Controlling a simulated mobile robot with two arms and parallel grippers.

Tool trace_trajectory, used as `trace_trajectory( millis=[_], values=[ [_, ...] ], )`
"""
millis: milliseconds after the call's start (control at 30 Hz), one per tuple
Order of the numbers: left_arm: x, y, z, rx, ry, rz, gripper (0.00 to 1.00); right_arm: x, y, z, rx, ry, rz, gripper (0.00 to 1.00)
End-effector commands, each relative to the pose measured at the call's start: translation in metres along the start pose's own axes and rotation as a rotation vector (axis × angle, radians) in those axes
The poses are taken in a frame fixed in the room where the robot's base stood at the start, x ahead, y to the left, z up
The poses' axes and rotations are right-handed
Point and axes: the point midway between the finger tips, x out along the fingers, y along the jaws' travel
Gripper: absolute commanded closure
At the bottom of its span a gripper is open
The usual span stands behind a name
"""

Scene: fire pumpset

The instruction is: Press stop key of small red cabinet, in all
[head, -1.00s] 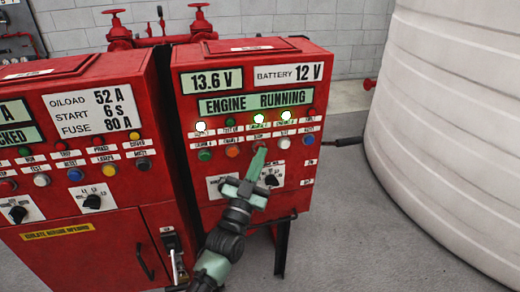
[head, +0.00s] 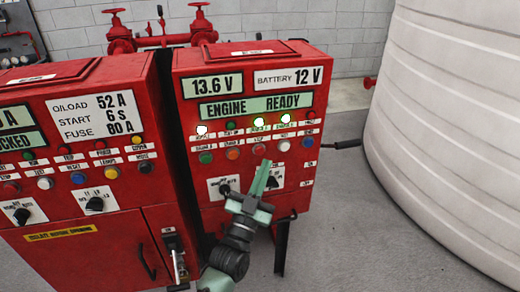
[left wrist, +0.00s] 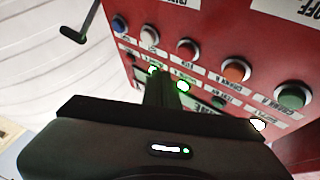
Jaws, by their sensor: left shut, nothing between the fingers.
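The small red cabinet (head: 240,72) stands right of a larger one. Its display (head: 255,106) reads ENGINE READY. The red stop key (head: 259,149) sits in the lower button row, between an orange (head: 232,152) and a white button (head: 283,145); its label is too small to read surely. The left wrist view shows the cabinet inverted, with the red key (left wrist: 186,48) uncovered. My left gripper (head: 267,164) is shut and empty. Its tip appears just below the red key in the head view, apparently clear of it. My right gripper is not in view.
The larger red cabinet (head: 75,140) stands close on the left, with buttons, knobs and a door handle. A big white ribbed tank (head: 460,110) stands on the right. Red valves (head: 200,28) rise behind. Grey floor (head: 350,240) between cabinet and tank is clear.

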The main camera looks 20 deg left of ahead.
Motion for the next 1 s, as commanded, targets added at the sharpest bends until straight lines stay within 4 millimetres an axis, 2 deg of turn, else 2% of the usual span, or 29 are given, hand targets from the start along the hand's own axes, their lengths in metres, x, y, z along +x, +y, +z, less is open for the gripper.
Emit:
trace_trajectory(
  millis=[300, 1000],
  values=[
    [-0.017, 0.012, -0.012, -0.001, -0.001, 0.000, 1.00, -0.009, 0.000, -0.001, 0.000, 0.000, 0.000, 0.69],
    [-0.017, 0.012, -0.012, 0.000, 0.000, 0.000, 1.00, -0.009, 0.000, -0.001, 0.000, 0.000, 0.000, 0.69]
  ],
)
